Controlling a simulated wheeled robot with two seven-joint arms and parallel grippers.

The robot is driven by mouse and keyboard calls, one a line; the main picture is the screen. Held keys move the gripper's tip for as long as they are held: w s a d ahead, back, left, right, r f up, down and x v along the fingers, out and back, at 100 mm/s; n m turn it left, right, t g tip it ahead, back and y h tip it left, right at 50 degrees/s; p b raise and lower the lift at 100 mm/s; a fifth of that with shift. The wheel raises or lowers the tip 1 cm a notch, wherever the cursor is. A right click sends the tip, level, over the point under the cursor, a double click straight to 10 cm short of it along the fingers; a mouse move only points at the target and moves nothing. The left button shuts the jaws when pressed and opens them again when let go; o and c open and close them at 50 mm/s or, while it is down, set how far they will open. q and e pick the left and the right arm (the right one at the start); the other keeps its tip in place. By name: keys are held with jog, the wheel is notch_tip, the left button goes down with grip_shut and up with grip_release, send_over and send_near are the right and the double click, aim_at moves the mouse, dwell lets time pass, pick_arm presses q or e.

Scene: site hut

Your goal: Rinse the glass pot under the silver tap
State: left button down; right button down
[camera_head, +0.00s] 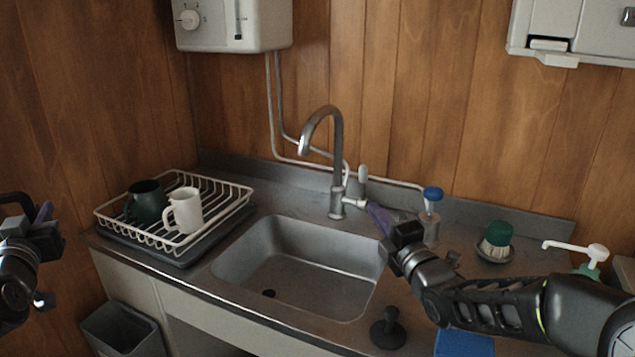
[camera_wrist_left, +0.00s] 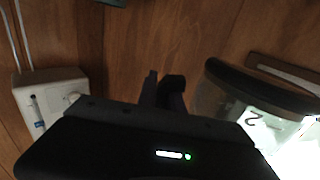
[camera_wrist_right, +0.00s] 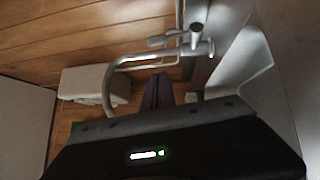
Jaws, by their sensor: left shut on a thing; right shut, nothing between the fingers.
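The silver tap (camera_head: 337,150) stands behind the sink (camera_head: 225,268), its curved spout over the basin; no water stream shows. The tap also appears in the right wrist view (camera_wrist_right: 122,75). My left gripper (camera_head: 42,213) is at the far left edge, away from the sink, shut on the glass pot. The clear pot with a black rim shows in the left wrist view (camera_wrist_left: 213,98); most of it is outside the head view. My right gripper (camera_head: 374,210) is shut and empty beside the tap's base, close to its upright lever (camera_head: 363,174). I cannot tell whether they touch.
A white dish rack (camera_head: 108,222) with a dark mug (camera_head: 146,203) and a white mug (camera_head: 186,212) stands left of the sink. A blue-topped brush (camera_head: 432,195), a green scrubber (camera_head: 498,233), a soap pump (camera_head: 592,255) and a black plug (camera_head: 389,330) are on the right.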

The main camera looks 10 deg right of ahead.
aim_at(363, 189)
jog(key=d+p+x, duration=0.2)
jog(key=x, duration=0.9)
jog(key=shift+w+d+p, duration=0.3)
jog(key=shift+w, duration=0.15)
jog(key=shift+r, duration=0.15)
